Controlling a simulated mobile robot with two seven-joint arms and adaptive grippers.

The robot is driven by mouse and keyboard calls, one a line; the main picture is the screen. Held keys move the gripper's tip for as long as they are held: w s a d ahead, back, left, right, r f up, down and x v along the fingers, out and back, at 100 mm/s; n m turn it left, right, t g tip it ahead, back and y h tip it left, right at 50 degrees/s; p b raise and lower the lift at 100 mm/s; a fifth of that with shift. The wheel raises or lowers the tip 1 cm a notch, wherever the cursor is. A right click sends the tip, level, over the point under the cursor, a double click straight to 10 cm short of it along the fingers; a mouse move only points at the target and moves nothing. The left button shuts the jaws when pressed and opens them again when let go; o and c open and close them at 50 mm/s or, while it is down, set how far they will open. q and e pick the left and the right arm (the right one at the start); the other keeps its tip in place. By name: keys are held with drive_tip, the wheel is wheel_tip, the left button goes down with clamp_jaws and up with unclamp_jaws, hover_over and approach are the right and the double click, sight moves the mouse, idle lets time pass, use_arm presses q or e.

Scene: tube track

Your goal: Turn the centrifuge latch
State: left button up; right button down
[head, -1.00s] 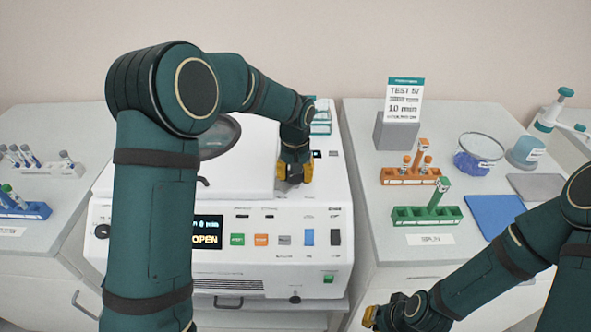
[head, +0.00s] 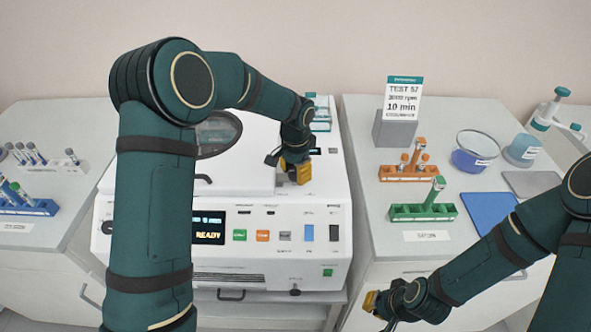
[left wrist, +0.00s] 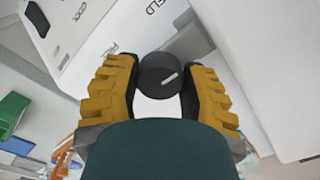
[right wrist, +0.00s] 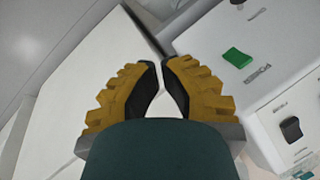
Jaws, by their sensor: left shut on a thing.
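The white centrifuge (head: 268,270) stands in the middle of the head view, its lid (head: 240,165) with a round window down. Its display (head: 208,228) reads READY. The latch is a round black knob (left wrist: 158,76) with a white mark, in the left wrist view between my left fingers. My left gripper (head: 297,172) is shut on this knob at the right side of the machine's top; in the head view the gripper hides the knob.
On the right bench stand a green rack (head: 410,213), an orange rack (head: 398,175), a blue-filled bowl (head: 474,158) and a sign (head: 402,98). A blue mat (head: 490,212) lies there. Several tubes in racks (head: 30,207) stand on the left bench. Buttons line the centrifuge's front.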

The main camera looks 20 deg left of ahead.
use_arm(q)
drive_tip(key=shift+f, duration=0.1)
idle(0.3)
drive_tip(key=o, duration=0.9)
drive_tip(key=shift+r, duration=0.2)
drive_tip(key=shift+r, duration=0.3)
wheel_tip(320, 180, up, 11)
drive_tip(key=shift+r, duration=0.1)
